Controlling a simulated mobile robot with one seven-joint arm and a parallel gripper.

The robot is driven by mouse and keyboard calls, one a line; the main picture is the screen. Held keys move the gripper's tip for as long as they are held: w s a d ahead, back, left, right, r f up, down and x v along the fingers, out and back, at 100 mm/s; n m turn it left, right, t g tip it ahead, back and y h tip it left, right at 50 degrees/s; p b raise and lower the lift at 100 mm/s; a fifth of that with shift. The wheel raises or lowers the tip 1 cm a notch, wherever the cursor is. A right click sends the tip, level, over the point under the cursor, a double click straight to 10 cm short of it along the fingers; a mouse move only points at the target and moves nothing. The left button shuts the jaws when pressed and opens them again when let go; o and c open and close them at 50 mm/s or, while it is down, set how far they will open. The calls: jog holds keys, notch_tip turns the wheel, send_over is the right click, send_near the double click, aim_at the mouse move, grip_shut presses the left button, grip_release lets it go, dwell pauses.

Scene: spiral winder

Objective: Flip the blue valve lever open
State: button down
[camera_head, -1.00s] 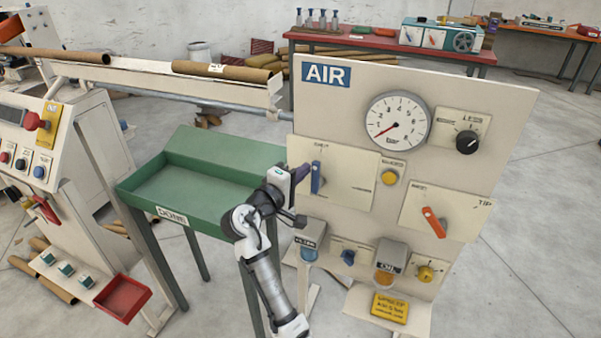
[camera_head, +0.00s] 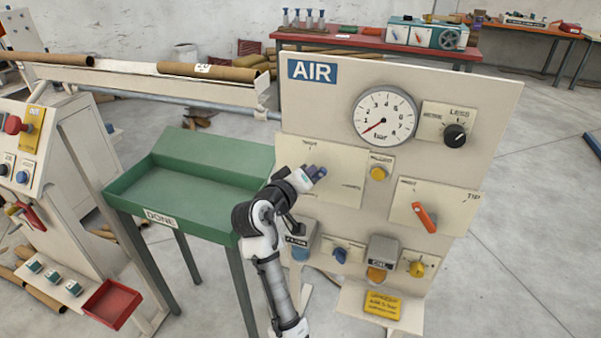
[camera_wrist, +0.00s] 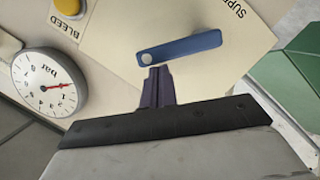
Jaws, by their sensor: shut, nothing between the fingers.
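The blue valve lever (camera_wrist: 180,48) shows in the wrist view on a cream plate, with its round pivot end at the left and its arm running to the right. My gripper (camera_wrist: 155,72) is shut and empty, with its purple fingertips just below the pivot end in that view; I cannot tell whether they touch it. In the head view, my gripper (camera_head: 316,172) is in front of the upper left plate (camera_head: 340,180) of the AIR panel. There the lever is mostly hidden behind the gripper or merges with it.
A pressure gauge (camera_head: 385,115), a yellow bleed button (camera_head: 378,173), an orange lever (camera_head: 425,217) and a black knob (camera_head: 455,135) are on the panel. A lower blue knob (camera_head: 340,255) is below the gripper. The green tray (camera_head: 190,190) stands close at the left.

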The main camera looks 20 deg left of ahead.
aim_at(321, 178)
jog(key=d+m, duration=0.1)
jog(key=f+m+y, duration=0.1)
jog(key=d+m+b, duration=0.1)
jog(key=shift+d+f+m+g, duration=0.25)
jog(key=shift+d+m+g, duration=0.05)
jog(key=shift+m, duration=0.1)
jog(key=d+f+m+y, duration=0.1)
jog(key=f+m+b, duration=0.1)
jog(key=m, duration=0.1)
jog(key=shift+s+d+f+y+b, duration=0.1)
jog(key=shift+d+y+b, duration=0.2)
jog(key=shift+d+y, duration=0.1)
jog(key=shift+f, duration=0.1)
dwell(0.3)
